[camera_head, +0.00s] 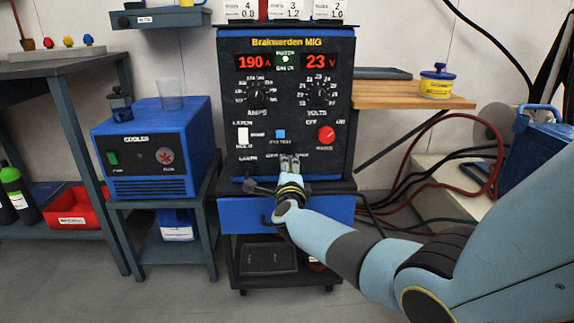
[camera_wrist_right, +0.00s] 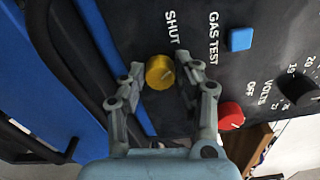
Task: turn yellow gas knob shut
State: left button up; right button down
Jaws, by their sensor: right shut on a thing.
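The yellow gas knob (camera_wrist_right: 159,72) is a round knob low on the black front panel of the blue welder (camera_head: 286,100). In the right wrist view it sits between the two grey fingers of my right gripper (camera_wrist_right: 161,76), which is shut on it. The word SHUT is printed on the panel just above the knob in that view. Its pointer direction is hard to tell. In the head view my right gripper (camera_head: 290,164) reaches the lower middle of the panel and hides the knob. My left gripper is not in view.
A red knob (camera_head: 326,134) and a blue gas test button (camera_head: 280,134) are close by on the panel. A blue cooler (camera_head: 150,150) stands left. A wooden shelf (camera_head: 400,96) with a yellow-labelled tub (camera_head: 437,82) and hoses are at right.

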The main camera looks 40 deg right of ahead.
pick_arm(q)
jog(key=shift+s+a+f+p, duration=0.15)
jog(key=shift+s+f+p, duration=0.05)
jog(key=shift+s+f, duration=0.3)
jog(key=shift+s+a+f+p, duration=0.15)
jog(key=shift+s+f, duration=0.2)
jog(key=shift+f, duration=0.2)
pick_arm(e)
jog(key=shift+f+n, duration=0.1)
jog(key=shift+n, duration=1.1)
jog(key=c, duration=1)
grip_release()
jog(key=v, duration=1.2)
jog(key=shift+s, duration=0.1)
